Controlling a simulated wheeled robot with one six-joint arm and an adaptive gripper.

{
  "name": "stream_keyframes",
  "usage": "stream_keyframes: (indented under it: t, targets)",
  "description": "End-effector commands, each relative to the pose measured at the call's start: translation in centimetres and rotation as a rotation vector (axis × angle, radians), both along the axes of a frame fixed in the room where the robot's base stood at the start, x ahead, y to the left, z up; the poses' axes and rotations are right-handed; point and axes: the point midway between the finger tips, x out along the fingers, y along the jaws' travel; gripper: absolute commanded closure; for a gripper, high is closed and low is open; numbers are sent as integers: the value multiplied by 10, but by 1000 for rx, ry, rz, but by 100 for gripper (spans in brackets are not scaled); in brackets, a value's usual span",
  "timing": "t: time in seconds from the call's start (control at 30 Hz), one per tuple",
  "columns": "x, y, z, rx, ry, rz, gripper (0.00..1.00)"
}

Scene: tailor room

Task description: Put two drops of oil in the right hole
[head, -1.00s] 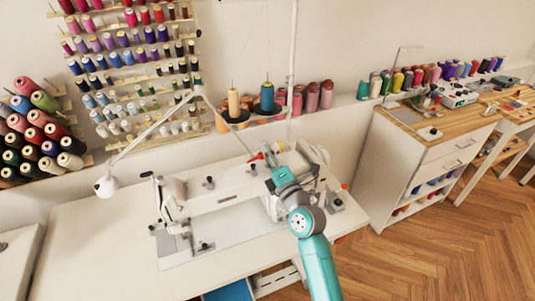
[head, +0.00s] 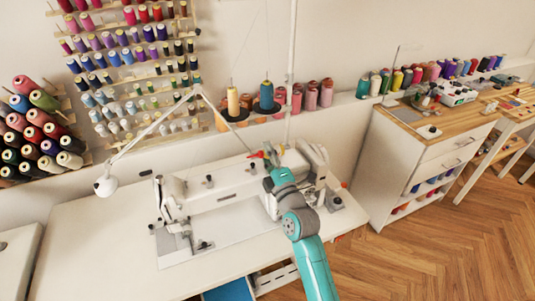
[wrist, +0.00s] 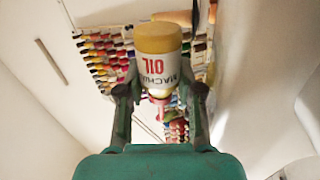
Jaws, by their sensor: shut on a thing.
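My gripper (wrist: 160,95) is shut on an oil bottle (wrist: 156,68). The bottle has a yellow end, a white label reading OIL in red, and a pink part between my fingers. In the wrist view its lettering is upside down and its yellow end points to the top. In the head view my gripper (head: 268,160) is over the back of the white sewing machine (head: 230,190), with a small red tip beside it. My arm covers part of the machine's right end. The right hole cannot be made out in either view.
A lamp (head: 105,186) on a jointed arm hangs over the left of the white table (head: 100,245). Two thread cones (head: 233,102) and a pole (head: 292,70) stand behind the machine. A wooden-topped cabinet (head: 415,155) stands at right. The table's left front is clear.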

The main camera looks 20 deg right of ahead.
Motion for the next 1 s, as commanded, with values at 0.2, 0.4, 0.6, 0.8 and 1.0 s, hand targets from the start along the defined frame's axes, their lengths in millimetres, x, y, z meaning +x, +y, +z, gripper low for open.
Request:
stream_keyframes:
  t: [0.2, 0.4, 0.6, 0.8, 1.0]
  targets:
    - [0, 2, 3, 63, 1, 2, 96]
    - [0, 4, 7, 153, 1, 1, 96]
    - [0, 6, 12, 249, -1, 2, 96]
    - [0, 8, 17, 355, -1, 1, 96]
    - [0, 10, 21, 459, -1, 1, 96]
